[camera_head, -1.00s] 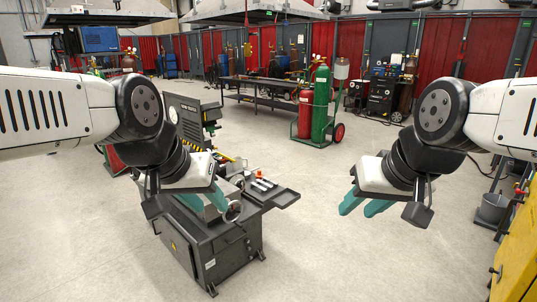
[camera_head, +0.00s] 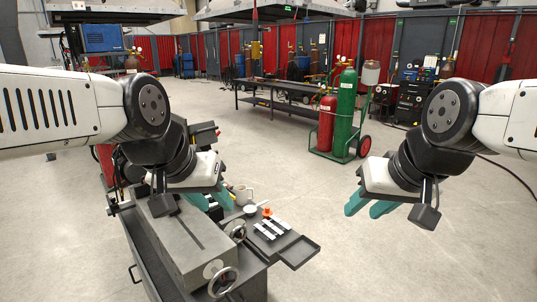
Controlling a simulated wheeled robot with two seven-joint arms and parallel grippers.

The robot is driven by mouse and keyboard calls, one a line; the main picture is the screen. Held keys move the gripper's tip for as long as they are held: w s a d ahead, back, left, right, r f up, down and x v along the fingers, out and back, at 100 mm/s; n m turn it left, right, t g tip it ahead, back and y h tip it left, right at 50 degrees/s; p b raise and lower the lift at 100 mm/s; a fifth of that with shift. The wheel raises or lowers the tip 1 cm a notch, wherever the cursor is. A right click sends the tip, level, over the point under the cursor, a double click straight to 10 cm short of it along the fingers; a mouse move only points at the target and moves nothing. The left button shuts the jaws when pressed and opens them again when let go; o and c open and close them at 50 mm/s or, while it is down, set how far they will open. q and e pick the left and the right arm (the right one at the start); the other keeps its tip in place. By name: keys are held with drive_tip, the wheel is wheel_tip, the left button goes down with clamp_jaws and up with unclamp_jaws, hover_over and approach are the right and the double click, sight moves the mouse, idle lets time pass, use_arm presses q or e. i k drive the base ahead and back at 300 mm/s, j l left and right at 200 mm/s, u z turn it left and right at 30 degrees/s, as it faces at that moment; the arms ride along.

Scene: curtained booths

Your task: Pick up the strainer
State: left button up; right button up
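I cannot make out a strainer for certain. Small items sit on the grey machine at lower centre: a pale mug-like cup (camera_head: 243,195), a small white round piece (camera_head: 250,210) and an orange piece (camera_head: 267,212). My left gripper (camera_head: 211,197) has its teal fingers apart and hangs above the machine, just left of the cup in the picture, hiding part of the machine top. My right gripper (camera_head: 369,204) is open and empty over bare floor, well right of the machine.
The grey machine (camera_head: 180,245) has a handwheel (camera_head: 222,282) in front and a dark tray (camera_head: 300,252) on its right, with white strips (camera_head: 271,229) beside it. A gas cylinder cart (camera_head: 341,125) and a dark table (camera_head: 275,98) stand behind. The right floor is clear.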

sight(249, 210)
drive_tip(key=i+l+u, duration=0.1)
drive_tip(key=i+u, duration=0.2)
drive_tip(key=i+l+u, duration=0.3)
drive_tip(key=i, duration=0.2)
drive_tip(key=i+l+u, duration=0.15)
drive_tip(key=i+u, duration=0.15)
drive_tip(key=i+l+u, duration=0.15)
drive_tip(key=l+u, duration=0.15)
drive_tip(key=l, duration=0.65)
drive_tip(key=l+u, duration=0.3)
drive_tip(key=l, duration=0.65)
